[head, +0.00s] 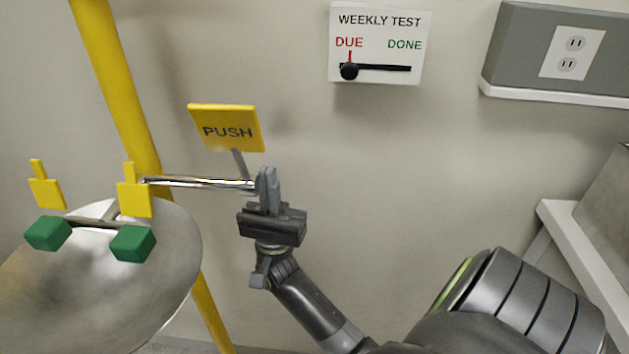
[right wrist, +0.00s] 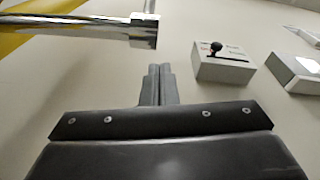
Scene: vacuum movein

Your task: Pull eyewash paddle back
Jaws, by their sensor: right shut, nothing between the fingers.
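The yellow PUSH paddle (head: 227,128) stands on a short grey stem at the right end of a chrome rod (head: 195,182). The rod runs left to the yellow post by the steel bowl. My right gripper (head: 267,182) is shut and empty, upright at the rod's right end, just below and right of the paddle. In the right wrist view its closed fingers (right wrist: 157,85) are below and right of the chrome rod end (right wrist: 142,30). Whether they touch the rod I cannot tell. The paddle is not in the right wrist view. My left gripper is not in view.
The steel bowl (head: 100,290) with green spray heads (head: 133,243) and yellow caps (head: 133,200) is at the left, by a yellow post (head: 120,80). A weekly test sign (head: 380,42) hangs on the wall, its slider knob at DUE. An outlet box (head: 560,50) is upper right.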

